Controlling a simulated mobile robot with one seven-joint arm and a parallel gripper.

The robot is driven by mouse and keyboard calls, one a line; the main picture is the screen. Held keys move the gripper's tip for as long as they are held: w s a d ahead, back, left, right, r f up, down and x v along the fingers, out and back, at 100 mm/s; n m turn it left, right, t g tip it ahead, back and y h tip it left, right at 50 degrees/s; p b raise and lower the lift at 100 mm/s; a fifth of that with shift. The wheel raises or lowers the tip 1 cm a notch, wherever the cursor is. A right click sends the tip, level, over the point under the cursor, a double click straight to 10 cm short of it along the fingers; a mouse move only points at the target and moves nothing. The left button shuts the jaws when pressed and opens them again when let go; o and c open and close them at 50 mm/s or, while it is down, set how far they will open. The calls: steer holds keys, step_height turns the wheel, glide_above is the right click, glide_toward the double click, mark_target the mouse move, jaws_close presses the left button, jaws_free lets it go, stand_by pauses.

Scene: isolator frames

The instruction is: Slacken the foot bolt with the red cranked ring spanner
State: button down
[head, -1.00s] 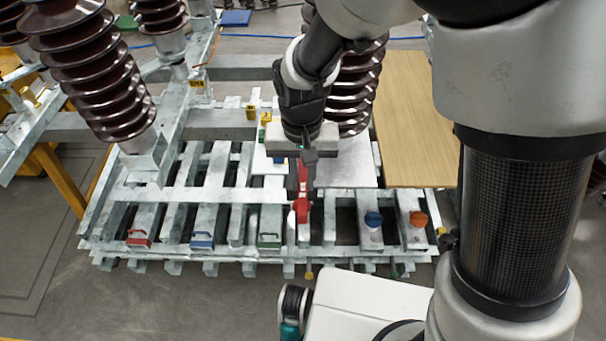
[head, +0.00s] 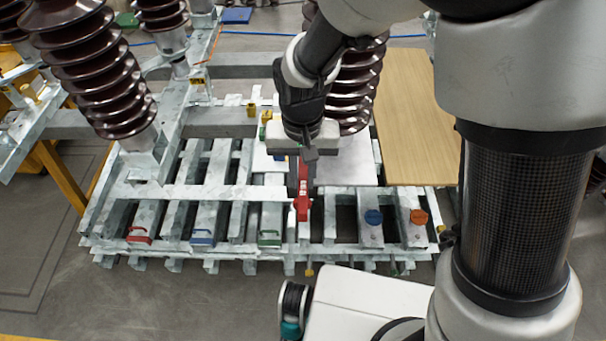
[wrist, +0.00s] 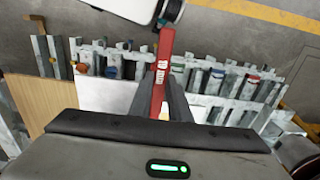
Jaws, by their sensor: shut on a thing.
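The red cranked ring spanner (head: 303,186) hangs below my gripper (head: 306,168) in the head view, its red lower end over the galvanised slatted frame. In the wrist view the spanner (wrist: 161,72) runs up the picture from between the fingers (wrist: 160,98), with white marking on its shank. My gripper is shut on the spanner. I cannot make out the foot bolt; whether the ring sits around it or only near it cannot be told.
Red (head: 139,235), blue (head: 203,237) and green (head: 269,239) handled pieces sit on the frame's front left. Blue (head: 373,217) and orange (head: 419,216) knobs stand right of the spanner. A wooden board (head: 415,125) lies behind them. Brown ribbed insulators (head: 95,70) rise at left.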

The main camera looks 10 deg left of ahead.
steer(key=shift+f+b, duration=0.7)
steer(key=shift+f, duration=0.35)
steer(key=w+d+n, duration=0.2)
steer(key=n, duration=0.1)
steer(key=w+d+n+p, duration=0.1)
steer(key=d+n, duration=0.2)
steer(key=w+d+n+p, duration=0.1)
steer(key=w+d+n, duration=0.1)
steer(key=n, duration=0.1)
steer(key=shift+w+d+r+n, duration=0.1)
steer(key=shift+w+d+n, duration=0.15)
steer(key=shift+w+n, duration=0.15)
steer(key=shift+w+d+n+p, duration=0.25)
steer(key=shift+w+n, duration=0.25)
steer(key=shift+n, duration=0.1)
steer(key=shift+w+d+n+p, duration=0.25)
steer(key=shift+w+n, duration=0.2)
steer(key=shift+n, duration=0.15)
